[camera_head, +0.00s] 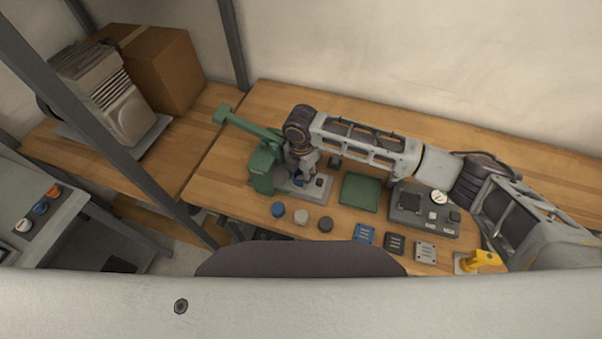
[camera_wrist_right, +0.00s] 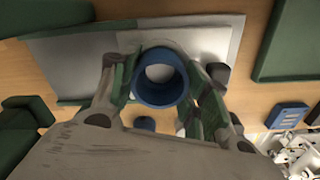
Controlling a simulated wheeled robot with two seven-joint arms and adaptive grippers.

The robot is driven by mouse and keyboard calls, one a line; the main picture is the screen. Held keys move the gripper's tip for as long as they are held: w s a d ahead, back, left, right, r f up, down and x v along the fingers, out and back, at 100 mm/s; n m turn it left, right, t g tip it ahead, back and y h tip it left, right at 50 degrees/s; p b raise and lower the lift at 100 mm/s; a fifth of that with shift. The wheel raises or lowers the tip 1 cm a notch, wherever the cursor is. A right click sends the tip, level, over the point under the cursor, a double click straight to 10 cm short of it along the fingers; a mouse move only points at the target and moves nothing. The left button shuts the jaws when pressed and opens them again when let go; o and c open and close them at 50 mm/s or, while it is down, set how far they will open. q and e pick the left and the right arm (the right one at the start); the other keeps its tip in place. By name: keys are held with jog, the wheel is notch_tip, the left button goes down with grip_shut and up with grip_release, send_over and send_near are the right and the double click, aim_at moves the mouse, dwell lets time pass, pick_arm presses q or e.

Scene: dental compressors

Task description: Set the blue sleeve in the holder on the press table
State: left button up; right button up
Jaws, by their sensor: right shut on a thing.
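The blue sleeve (camera_wrist_right: 160,99) is a short open ring in the right wrist view, gripped between the two fingers of my right gripper (camera_wrist_right: 158,84). In the head view my right gripper (camera_head: 299,177) points down over the grey base plate of the green press (camera_head: 262,168), with a little blue of the sleeve (camera_head: 297,182) showing at its tips. A pale round shape shows through and behind the sleeve on the plate (camera_wrist_right: 215,37); it may be the holder, mostly covered. I cannot tell whether the sleeve touches it. My left gripper is not in view.
A blue cap (camera_head: 278,209), a white one and a dark one stand in front of the press. A green pad (camera_head: 360,191) and a grey gauge box (camera_head: 422,210) lie to its right. Small slotted blocks and a yellow part (camera_head: 481,261) line the front edge.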

jog(key=shift+s+d+f, duration=0.2)
jog(key=shift+s+f, duration=0.05)
jog(key=shift+f, duration=0.35)
dwell(0.7)
jog(key=o, duration=1)
jog(key=shift+o, duration=0.6)
jog(key=shift+w+f, duration=0.1)
jog(key=shift+w, duration=0.05)
jog(key=shift+a+p, duration=0.1)
jog(key=shift+p, duration=0.2)
jog(key=o, duration=0.5)
jog(key=shift+r, duration=0.25)
jog(key=shift+r, duration=0.2)
